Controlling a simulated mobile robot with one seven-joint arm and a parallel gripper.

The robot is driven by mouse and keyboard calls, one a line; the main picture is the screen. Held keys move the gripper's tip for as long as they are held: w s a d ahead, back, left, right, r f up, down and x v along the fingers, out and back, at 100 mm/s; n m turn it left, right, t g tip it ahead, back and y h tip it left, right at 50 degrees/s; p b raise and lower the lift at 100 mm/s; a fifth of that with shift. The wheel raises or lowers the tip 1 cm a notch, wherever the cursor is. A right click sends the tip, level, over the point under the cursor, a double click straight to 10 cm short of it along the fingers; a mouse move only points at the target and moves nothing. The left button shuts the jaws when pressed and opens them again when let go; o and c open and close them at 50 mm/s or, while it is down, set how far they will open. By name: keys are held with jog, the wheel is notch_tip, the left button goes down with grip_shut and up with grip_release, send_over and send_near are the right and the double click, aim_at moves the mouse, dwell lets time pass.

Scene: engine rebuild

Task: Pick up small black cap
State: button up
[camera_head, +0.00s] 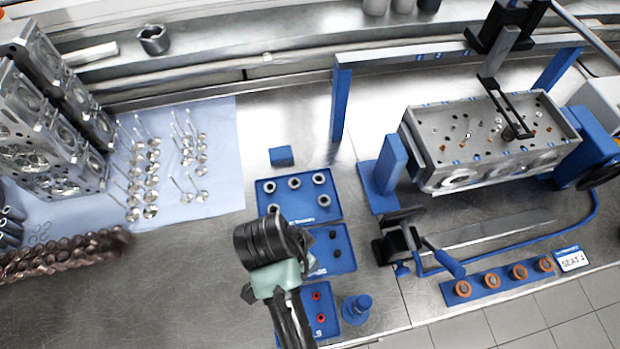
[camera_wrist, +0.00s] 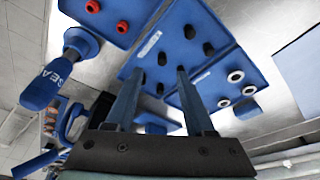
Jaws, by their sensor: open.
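Several small black caps stand in a blue tray (camera_head: 345,263) in the middle of the bench. In the head view two caps show, one (camera_head: 333,234) behind the other (camera_head: 335,254); my arm hides the tray's left part. In the wrist view the same tray (camera_wrist: 176,35) holds caps at the far side (camera_wrist: 189,31), on the right (camera_wrist: 209,49) and near the middle (camera_wrist: 162,58). My gripper (camera_wrist: 160,70) is open and empty above this tray, with the middle cap showing between its fingertips. I cannot tell the height gap.
A blue tray with grey rings (camera_head: 298,208) lies behind, and a tray with red rings (camera_wrist: 108,18) lies on the other side. A blue-handled tool (camera_head: 356,308) stands nearby. The engine head (camera_head: 490,140) and its blue stand are right; valves on cloth (camera_head: 225,180) are left.

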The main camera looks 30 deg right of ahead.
jog(key=shift+p+x, duration=0.6)
jog(key=shift+x, duration=2.35)
jog(key=shift+w, duration=0.2)
grip_shut()
